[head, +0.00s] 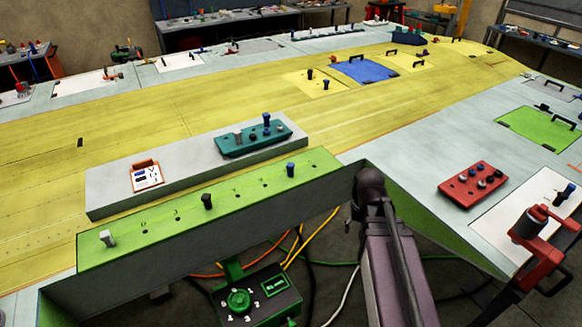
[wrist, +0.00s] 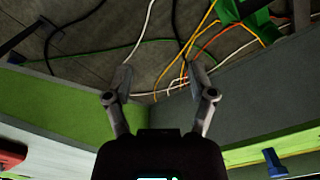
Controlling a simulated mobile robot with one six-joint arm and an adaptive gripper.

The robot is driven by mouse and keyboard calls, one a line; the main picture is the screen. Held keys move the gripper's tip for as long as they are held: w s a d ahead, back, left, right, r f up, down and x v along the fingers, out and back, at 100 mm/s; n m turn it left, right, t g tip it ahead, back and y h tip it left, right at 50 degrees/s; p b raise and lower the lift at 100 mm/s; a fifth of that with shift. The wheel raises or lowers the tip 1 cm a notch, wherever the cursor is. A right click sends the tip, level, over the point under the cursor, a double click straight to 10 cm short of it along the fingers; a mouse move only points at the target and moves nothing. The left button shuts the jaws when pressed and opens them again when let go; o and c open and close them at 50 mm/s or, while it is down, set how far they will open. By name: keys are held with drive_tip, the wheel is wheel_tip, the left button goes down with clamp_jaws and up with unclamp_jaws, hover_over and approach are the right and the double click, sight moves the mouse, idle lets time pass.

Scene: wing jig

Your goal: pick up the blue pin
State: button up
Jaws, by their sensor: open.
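A blue pin (head: 291,169) stands upright at the right end of the green strip (head: 230,200) along the near edge of the wing. My gripper (wrist: 160,84) is open and empty in the wrist view, over the gap with cables. A blue pin (wrist: 273,161) shows at lower right there, off to the side of the fingers; I cannot tell which one it is. In the head view my fingers are not visible.
A black pin (head: 207,201) and a grey pin (head: 107,238) stand on the same green strip. A red tray (head: 472,184) with several pins and a red tool (head: 538,235) are at the right. Cables and a green control box (head: 256,298) lie below the strip.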

drive_tip(key=w+a+r+m+p, duration=0.1)
drive_tip(key=w+a+r+p, duration=0.75)
drive_tip(key=w, duration=0.45)
wheel_tip(320, 180, up, 8)
drive_tip(key=f+m+p, duration=0.1)
drive_tip(key=m+p, duration=0.1)
drive_tip(key=p, duration=0.4)
hover_over(290, 165)
drive_tip(key=shift+s+d+r, duration=0.1)
drive_tip(key=shift+d+r, duration=0.1)
drive_tip(key=shift+d, duration=0.1)
drive_tip(key=shift+f, duration=0.15)
wheel_tip(290, 165, down, 8)
drive_tip(key=b, duration=0.8)
drive_tip(key=shift+f, duration=0.2)
drive_tip(key=f+b, duration=0.3)
drive_tip(key=shift+a+f+b, duration=0.2)
drive_tip(key=shift+a+b, duration=0.1)
drive_tip(key=shift+b, duration=0.1)
drive_tip(key=shift+f+b, duration=0.85)
drive_tip(key=shift+f, duration=0.05)
